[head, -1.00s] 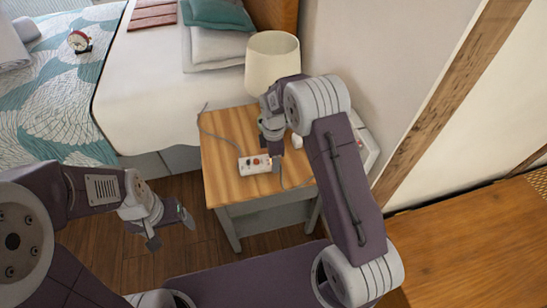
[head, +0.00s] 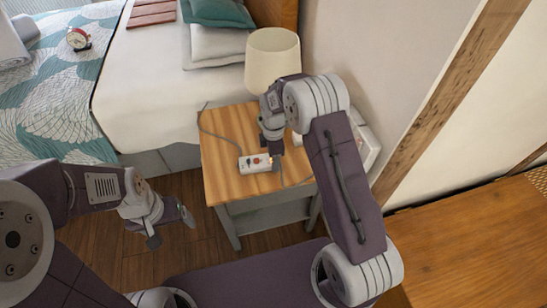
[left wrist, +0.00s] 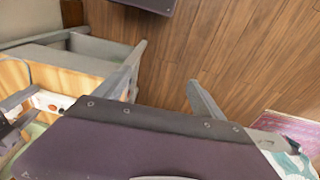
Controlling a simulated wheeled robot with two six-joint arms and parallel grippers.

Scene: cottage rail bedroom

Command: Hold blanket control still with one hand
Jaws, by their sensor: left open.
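The blanket control (head: 254,163), a small white box with dark and reddish buttons, lies on the wooden nightstand (head: 225,187). A grey cord runs from it. It also shows at the left of the left wrist view (left wrist: 48,101). My right gripper (head: 274,160) is over the control's right end, fingers pointing down. Its jaws overlap in the view, so I cannot tell whether they grip or only touch it. My left gripper (head: 171,229) is open and empty, above the floor left of the nightstand, apart from the control.
A cream lamp (head: 272,60) stands at the nightstand's back. A wall closes the right side. Bare wooden floor (head: 190,265) lies around my left gripper.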

